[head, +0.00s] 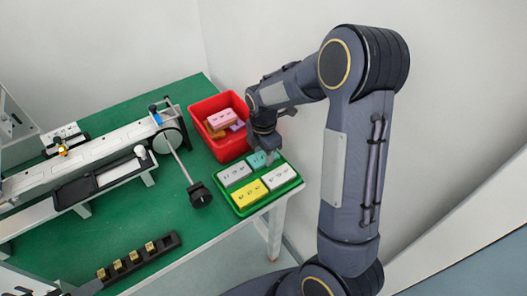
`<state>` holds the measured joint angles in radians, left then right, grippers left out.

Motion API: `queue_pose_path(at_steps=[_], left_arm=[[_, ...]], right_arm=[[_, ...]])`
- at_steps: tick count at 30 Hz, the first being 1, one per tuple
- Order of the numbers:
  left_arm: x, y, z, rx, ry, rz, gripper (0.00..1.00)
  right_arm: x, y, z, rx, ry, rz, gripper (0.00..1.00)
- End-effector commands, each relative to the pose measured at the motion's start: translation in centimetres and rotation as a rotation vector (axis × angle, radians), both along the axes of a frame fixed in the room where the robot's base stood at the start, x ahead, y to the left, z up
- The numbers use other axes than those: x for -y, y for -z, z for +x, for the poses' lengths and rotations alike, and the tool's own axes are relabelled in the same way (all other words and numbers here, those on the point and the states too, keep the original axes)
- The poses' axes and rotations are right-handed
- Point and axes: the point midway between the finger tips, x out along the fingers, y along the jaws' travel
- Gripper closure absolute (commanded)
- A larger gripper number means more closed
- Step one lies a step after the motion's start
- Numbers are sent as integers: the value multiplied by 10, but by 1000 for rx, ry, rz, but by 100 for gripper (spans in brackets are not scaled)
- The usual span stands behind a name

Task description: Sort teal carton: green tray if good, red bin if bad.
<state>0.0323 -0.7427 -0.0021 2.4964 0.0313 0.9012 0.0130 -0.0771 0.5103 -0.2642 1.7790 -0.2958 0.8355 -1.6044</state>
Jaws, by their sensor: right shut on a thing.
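The teal carton (256,160) is at the back of the green tray (244,213), right under my right gripper (266,150). My right gripper is shut on the teal carton; I cannot tell whether the carton touches the tray floor. The tray also holds a grey carton (235,174), a white carton (279,176) and a yellow carton (249,193). The red bin (229,148) stands just behind the tray, with a pink carton (222,118) and other cartons in it. My left gripper is not in view.
A conveyor (105,152) with a machine head runs across the left of the green table (186,230). A black knob on a rod (200,194) juts out left of the tray. A black rack (140,258) with brass pieces lies at the front. The table between them is clear.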

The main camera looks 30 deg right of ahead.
Motion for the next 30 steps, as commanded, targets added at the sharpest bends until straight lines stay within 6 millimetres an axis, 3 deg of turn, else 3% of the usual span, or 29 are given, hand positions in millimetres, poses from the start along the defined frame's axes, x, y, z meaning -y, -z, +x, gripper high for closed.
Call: queue_pose_path(at_steps=[5, 6, 12, 22, 30], left_arm=[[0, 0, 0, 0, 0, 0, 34], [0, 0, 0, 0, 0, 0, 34], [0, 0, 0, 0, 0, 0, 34], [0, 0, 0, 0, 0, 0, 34], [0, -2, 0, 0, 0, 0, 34]], right_arm=[[0, 0, 0, 0, 0, 0, 66], [0, 0, 0, 0, 0, 0, 53], [0, 0, 0, 0, 0, 0, 30], [0, -6, 1, 3, 0, 0, 30], [0, -51, 1, 6, 0, -1, 30]])
